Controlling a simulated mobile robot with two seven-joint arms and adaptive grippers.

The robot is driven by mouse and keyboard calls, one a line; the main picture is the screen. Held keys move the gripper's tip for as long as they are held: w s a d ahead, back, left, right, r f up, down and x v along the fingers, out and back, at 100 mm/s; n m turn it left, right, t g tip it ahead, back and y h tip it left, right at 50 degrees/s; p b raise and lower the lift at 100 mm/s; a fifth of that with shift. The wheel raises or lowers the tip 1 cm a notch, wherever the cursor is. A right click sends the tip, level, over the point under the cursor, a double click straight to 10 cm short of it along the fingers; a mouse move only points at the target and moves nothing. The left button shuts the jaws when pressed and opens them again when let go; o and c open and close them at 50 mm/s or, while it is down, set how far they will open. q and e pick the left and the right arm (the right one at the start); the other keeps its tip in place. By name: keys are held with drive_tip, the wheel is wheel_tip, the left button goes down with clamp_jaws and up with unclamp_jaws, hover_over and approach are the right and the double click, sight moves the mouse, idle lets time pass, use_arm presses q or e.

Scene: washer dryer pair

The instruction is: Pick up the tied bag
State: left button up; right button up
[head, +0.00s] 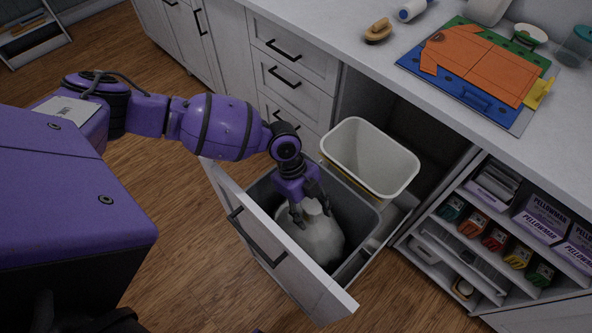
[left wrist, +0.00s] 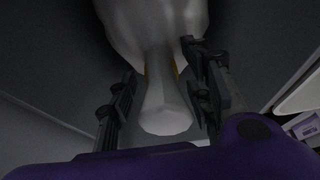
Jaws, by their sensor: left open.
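The tied bag (head: 318,238) is white and sits upright inside the grey bin (head: 369,222) of the pulled-out drawer in the head view. In the left wrist view the bag (left wrist: 157,25) shows its gathered neck (left wrist: 164,105) with an orange tie (left wrist: 161,68). My left gripper (head: 311,211) points down into the bin at the top of the bag. Its fingers (left wrist: 160,105) are open, one on each side of the neck; I cannot tell whether they touch it. My right gripper is not in view.
The drawer front (head: 270,245) with a black handle stands close in front of the bin. A white empty bin (head: 370,158) is behind it. The counter (head: 365,62) holds a coloured mat and a brush. Open shelves (head: 500,235) with boxes are at right.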

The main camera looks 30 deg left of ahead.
use_arm(q)
drive_tip(key=shift+w+r, duration=0.1)
drive_tip(key=shift+w, duration=0.05)
clamp_jaws()
drive_tip(key=shift+w+r, duration=0.1)
idle(0.3)
